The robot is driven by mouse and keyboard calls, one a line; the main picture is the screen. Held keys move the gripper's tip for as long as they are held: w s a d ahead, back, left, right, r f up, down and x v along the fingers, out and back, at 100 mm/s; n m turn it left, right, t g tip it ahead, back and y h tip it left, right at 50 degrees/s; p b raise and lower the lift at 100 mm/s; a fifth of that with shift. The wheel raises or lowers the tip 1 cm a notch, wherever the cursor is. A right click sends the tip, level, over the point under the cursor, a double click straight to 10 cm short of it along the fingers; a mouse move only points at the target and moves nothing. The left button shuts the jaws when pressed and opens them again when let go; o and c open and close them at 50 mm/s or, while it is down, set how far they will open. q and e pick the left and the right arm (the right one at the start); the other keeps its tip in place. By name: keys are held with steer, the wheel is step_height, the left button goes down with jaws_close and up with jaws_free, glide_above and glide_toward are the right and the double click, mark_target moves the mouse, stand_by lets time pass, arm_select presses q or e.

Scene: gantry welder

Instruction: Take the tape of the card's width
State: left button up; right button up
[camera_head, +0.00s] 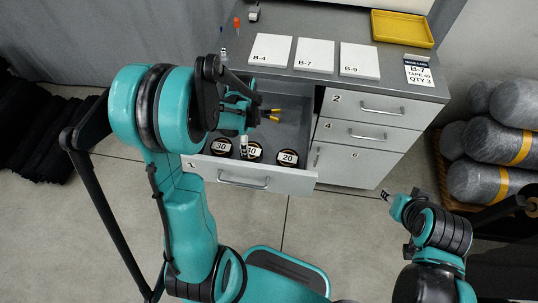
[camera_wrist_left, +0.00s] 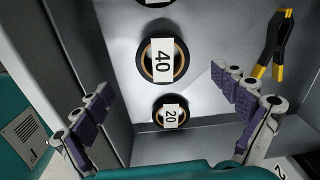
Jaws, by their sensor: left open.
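The card (camera_head: 418,72) on the cabinet top reads B-7, tape 40, qty 3, as far as its small print shows. Three round tapes lie in the open drawer 1 (camera_head: 225,170): tape 30 (camera_head: 221,147), tape 40 (camera_head: 256,153), partly hidden by a finger, and tape 20 (camera_head: 288,158). My left gripper (camera_wrist_left: 165,108) is open and empty above the drawer. In the left wrist view tape 40 (camera_wrist_left: 162,61) and tape 20 (camera_wrist_left: 171,113) show between its spread fingers. My right gripper (camera_head: 388,196) is off to the right over the floor; its jaw opening is unclear.
Yellow-handled pliers (camera_wrist_left: 273,45) lie in the drawer beside the tapes. White pads B-4 (camera_head: 270,50), B-7 (camera_head: 314,55) and B-9 (camera_head: 359,60) and a yellow tray (camera_head: 402,28) are on the cabinet top. Grey rolls (camera_head: 490,145) are stacked at right.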

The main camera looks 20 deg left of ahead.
mark_target(251, 150)
arm_select(q)
step_height(251, 150, down, 3)
steer(key=shift+w+d+b, duration=0.1)
steer(key=shift+b, duration=0.4)
steer(key=f+b, duration=0.1)
steer(key=f, duration=0.2)
steer(key=f+b, duration=0.1)
steer(key=f, duration=0.1)
steer(key=shift+w+f+b, duration=0.25)
steer(key=shift+b, duration=0.05)
steer(key=shift+r, duration=0.1)
steer(key=c, duration=1.3)
